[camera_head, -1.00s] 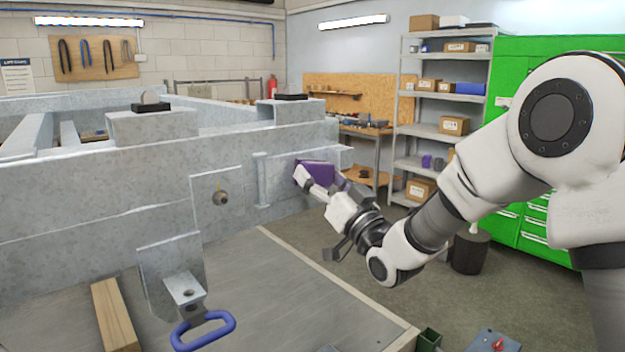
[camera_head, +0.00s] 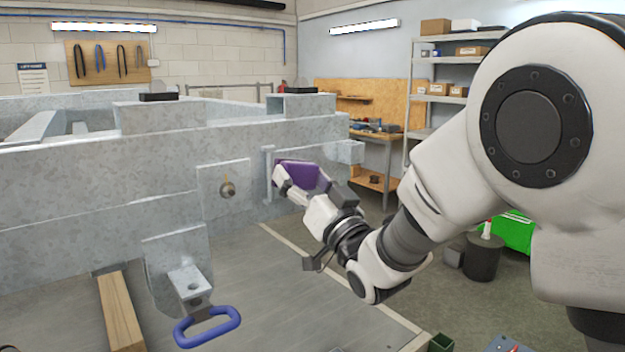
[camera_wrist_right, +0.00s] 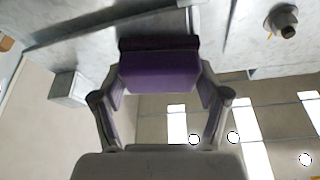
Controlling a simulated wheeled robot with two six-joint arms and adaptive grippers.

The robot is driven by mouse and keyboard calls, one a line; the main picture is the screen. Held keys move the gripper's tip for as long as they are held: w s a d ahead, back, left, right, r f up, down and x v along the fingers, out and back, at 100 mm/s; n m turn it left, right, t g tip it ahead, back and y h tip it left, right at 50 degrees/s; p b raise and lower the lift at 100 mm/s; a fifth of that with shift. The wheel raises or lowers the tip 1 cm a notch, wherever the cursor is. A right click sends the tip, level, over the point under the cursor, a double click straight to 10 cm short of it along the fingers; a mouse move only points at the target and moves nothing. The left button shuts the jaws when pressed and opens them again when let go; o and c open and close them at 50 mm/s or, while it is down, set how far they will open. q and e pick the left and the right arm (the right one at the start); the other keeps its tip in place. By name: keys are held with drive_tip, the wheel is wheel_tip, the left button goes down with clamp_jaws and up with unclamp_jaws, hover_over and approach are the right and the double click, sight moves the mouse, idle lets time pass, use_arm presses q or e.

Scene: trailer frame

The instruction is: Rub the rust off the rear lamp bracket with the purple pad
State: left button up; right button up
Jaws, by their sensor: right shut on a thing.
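The purple pad (camera_head: 302,174) is held in my right gripper (camera_head: 292,184), up at the right end of the grey trailer frame (camera_head: 90,175). No rust shows clearly; the pad and gripper cover part of the plate. My left gripper is out of view.
A plate with a bolt (camera_head: 227,188) is left of the pad, beyond a thin upright post (camera_head: 268,173). A blue loop handle (camera_head: 207,327) and a wooden beam (camera_head: 120,312) are at lower left.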

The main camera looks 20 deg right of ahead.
drive_tip(key=shift+s+d+f, duration=0.1)
drive_tip(key=shift+s+d, duration=0.15)
drive_tip(key=s, duration=0.1)
drive_tip(key=s+d+b, duration=0.1)
drive_tip(key=s, duration=0.1)
drive_tip(key=s+b, duration=0.1)
drive_tip(key=shift+s+d, duration=0.3)
drive_tip(key=shift+s, duration=0.3)
drive_tip(key=s, duration=0.1)
drive_tip(key=s+d, duration=0.1)
drive_tip(key=shift+s, duration=0.4)
